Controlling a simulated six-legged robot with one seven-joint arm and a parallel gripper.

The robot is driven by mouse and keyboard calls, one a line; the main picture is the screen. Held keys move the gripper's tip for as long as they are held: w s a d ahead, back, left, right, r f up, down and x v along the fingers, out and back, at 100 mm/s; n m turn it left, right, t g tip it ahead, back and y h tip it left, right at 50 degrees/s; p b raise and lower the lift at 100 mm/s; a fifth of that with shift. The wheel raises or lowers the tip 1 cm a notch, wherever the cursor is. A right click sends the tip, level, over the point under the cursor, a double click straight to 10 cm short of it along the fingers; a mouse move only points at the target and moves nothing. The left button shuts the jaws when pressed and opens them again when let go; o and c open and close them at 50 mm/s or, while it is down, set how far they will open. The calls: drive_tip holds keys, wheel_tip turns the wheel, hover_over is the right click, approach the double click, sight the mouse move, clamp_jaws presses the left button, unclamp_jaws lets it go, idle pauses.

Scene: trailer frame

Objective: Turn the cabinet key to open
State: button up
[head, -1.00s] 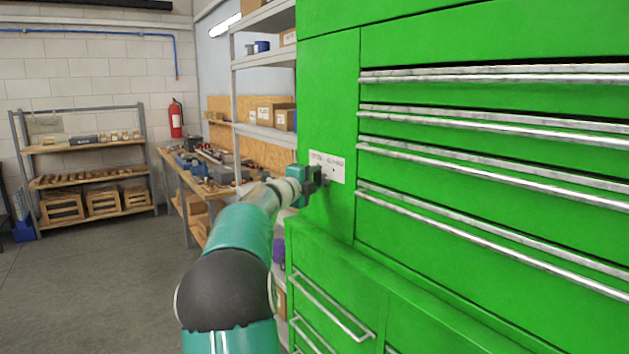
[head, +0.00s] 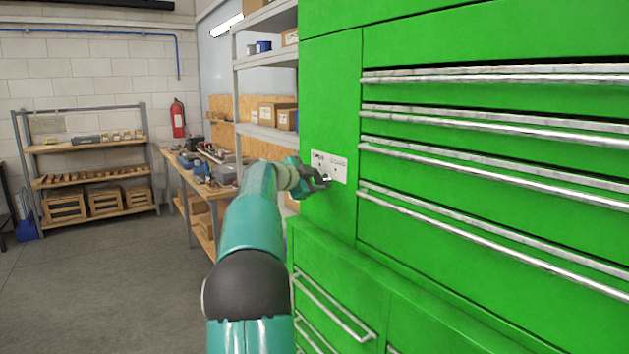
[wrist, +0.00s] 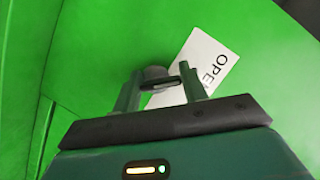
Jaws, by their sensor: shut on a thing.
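The green cabinet (head: 332,215) fills the right side of the head view. A white label plate (head: 335,165) is on its narrow left panel; in the wrist view the label (wrist: 207,62) shows the letters "OPE", tilted. My gripper (head: 324,180) is at the lower left of the label. In the wrist view my gripper (wrist: 160,88) has its two fingers on either side of the dark key (wrist: 160,83), shut on it. A round grey lock (wrist: 154,72) shows just behind the key. The key is mostly hidden by my gripper in the head view.
Long metal drawer handles (head: 490,125) run across the cabinet to the right of the label. A workbench (head: 205,180) with tools and a shelf unit (head: 262,100) stand left of the cabinet. The floor (head: 120,270) at left is clear.

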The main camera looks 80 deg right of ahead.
drive_tip(key=shift+n, duration=0.3)
drive_tip(key=o, duration=1)
drive_tip(key=v, duration=1.3)
drive_tip(key=shift+w+a+r, duration=0.15)
drive_tip(key=shift+a+r, duration=0.1)
drive_tip(key=shift+a, duration=0.05)
